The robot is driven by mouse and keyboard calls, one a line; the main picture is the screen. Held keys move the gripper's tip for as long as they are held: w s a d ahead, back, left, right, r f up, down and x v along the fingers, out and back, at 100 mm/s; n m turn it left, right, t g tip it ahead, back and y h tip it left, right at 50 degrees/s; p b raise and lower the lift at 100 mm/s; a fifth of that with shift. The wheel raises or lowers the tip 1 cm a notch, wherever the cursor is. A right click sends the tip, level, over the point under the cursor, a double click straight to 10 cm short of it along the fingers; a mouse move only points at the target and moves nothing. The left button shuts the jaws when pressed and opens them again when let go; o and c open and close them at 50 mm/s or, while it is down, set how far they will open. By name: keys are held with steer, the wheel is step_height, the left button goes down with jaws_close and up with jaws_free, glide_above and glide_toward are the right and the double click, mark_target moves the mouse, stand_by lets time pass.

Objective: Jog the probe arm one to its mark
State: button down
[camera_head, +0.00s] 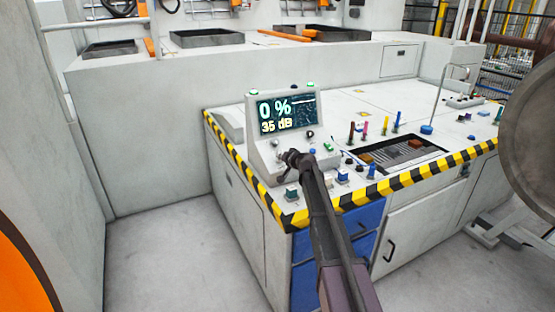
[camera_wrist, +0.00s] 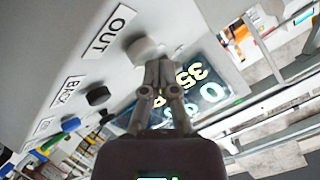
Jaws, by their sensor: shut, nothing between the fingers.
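A grey control box (camera_head: 283,140) stands on the console, its screen (camera_head: 286,111) reading "0 %" and "35 dB". The wrist view shows its face at a slant, with a pale round button (camera_wrist: 143,49) by the label "OUT" (camera_wrist: 110,30), a black button (camera_wrist: 98,95) by "BACK" (camera_wrist: 67,90) and a blue button (camera_wrist: 71,124). My gripper (camera_head: 291,156) is shut and empty in front of the box's lower face. In the wrist view, its fingertips (camera_wrist: 159,62) overlap the edge of the pale button; I cannot tell whether they touch. I cannot pick out the probe arm.
The console (camera_head: 262,205) has a yellow-and-black striped edge. Small coloured buttons, upright coloured pegs (camera_head: 366,129) and a dark recessed tray (camera_head: 400,152) lie right of the box. A large grey disc (camera_head: 530,130) stands at the far right. Floor (camera_head: 160,250) at the left is clear.

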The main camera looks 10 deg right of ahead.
steer(key=shift+s+d+r+p, duration=0.1)
steer(key=shift+s+r+p, duration=0.2)
steer(key=shift+r, duration=0.2)
steer(key=r+p, duration=0.1)
steer(key=s+r+p, duration=0.1)
steer(key=r+p, duration=0.1)
steer(key=s+r+p, duration=0.1)
steer(key=shift+d+r+p, duration=0.3)
steer(key=shift+p, duration=0.05)
stand_by(0.4)
steer(key=shift+w, duration=0.1)
stand_by(1.4)
steer(key=s+a+f+n+g+p, duration=0.1)
steer(key=s+a+g+p, duration=0.15)
steer(key=s, duration=0.55)
steer(key=s+a+f+n+g+h+p, duration=0.1)
steer(key=s+n+g, duration=0.15)
steer(key=s, duration=0.45)
steer(key=s+a+f+g+p, duration=0.1)
steer(key=s+f+g+p, duration=0.15)
steer(key=s, duration=0.55)
steer(key=s+d+g+h+p, duration=0.1)
steer(key=s+g+h, duration=0.1)
steer(key=s, duration=0.8)
steer(key=s+d+r+g+h+p, duration=0.1)
steer(key=s+d+g+h+p, duration=0.1)
steer(key=s, duration=0.9)
steer(key=shift+s+d+g, duration=0.15)
steer(key=shift+d+g, duration=0.15)
steer(key=shift+g, duration=0.55)
